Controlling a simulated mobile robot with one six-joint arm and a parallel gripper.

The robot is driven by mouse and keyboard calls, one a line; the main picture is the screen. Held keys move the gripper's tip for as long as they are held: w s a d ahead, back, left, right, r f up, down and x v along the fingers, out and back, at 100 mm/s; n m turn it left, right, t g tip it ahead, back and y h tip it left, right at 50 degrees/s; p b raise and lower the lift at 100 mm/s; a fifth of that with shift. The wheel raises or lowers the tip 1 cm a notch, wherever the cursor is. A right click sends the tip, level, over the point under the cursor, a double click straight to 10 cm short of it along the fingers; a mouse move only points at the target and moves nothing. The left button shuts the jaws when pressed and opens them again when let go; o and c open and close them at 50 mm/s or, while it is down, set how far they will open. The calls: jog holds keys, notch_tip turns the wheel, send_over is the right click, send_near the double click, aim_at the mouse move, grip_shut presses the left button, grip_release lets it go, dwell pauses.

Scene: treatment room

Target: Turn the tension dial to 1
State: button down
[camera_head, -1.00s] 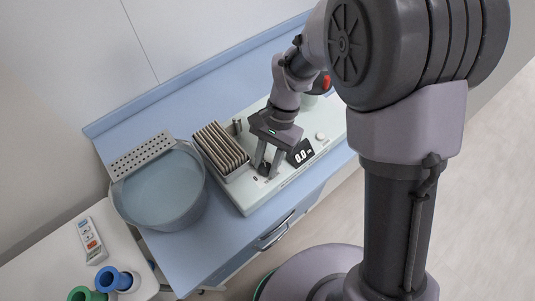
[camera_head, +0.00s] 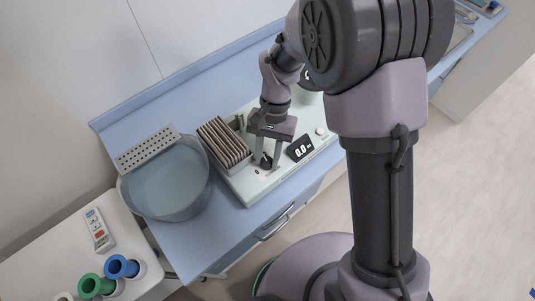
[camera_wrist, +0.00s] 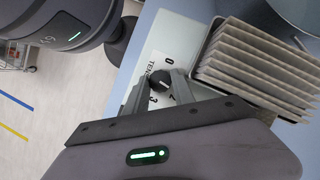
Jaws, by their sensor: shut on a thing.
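The tension dial (camera_wrist: 160,80) is a small dark round knob on the pale panel of a benchtop device (camera_head: 262,190). The wrist view shows printed marks around it, with a 0 above and a 3 below left, and part of a label beside it. My gripper (camera_wrist: 164,78) points down at the dial and is shut on it, one finger on each side. In the head view my gripper (camera_head: 268,160) stands over the dial (camera_head: 266,162) at the device's front. The dial's exact pointer setting is too small to read.
A rack of upright grey plates (camera_head: 224,142) stands just left of my gripper. A round clear tub (camera_head: 165,195) with a perforated strip stands further left.

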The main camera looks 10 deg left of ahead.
jog(key=c, duration=1.1)
grip_release()
jog(key=shift+d, duration=0.1)
